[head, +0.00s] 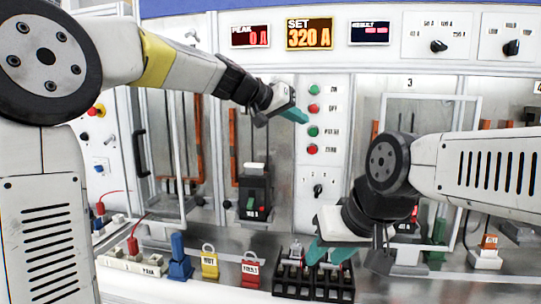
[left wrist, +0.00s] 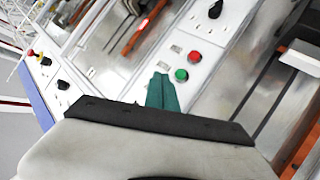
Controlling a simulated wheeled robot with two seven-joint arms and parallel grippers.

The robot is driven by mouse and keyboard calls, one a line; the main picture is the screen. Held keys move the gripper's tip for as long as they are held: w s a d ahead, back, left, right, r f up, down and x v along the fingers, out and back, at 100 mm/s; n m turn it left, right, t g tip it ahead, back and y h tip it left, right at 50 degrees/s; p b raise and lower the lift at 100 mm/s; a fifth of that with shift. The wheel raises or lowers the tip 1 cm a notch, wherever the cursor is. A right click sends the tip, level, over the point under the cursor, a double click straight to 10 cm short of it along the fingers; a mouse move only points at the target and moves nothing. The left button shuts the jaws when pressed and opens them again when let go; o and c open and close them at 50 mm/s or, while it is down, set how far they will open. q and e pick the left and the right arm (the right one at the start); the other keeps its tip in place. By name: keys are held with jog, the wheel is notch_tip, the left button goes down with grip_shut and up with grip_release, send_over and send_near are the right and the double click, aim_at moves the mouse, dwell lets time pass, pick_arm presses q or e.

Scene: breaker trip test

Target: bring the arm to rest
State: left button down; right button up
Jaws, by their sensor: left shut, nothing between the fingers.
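My left gripper (head: 293,113) is raised in front of the white button panel (head: 318,228), near the upper buttons, with its teal fingers together and nothing between them. In the left wrist view the closed teal fingers (left wrist: 162,92) point toward a red button (left wrist: 195,57) and a green button (left wrist: 181,75), and I cannot tell how far off these are. My right gripper (head: 328,252) is low, above the black terminal blocks (head: 292,280) at the front. Its two teal fingertips show apart, and I see nothing held between them.
A black breaker (head: 254,192) stands in the bay left of the panel. Blue (head: 180,262), yellow (head: 209,264) and red (head: 251,271) items stand along the front. The set display (head: 310,34) reads 320 A and the peak display (head: 250,37) 0 A. Glazed door frames flank the panel.

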pick_arm(q)
jog(key=s+a+f+n+y, duration=0.2)
jog(key=s+a+f+y, duration=0.2)
jog(key=s+a+f, duration=0.7)
jog(key=s+a+f+n+g+y, duration=0.1)
jog(key=s+a+f+n+y, duration=0.2)
jog(key=s+a+f, duration=0.8)
jog(key=s+a+y, duration=0.2)
jog(key=s+a, duration=0.4)
jog(key=shift+s+a, duration=0.15)
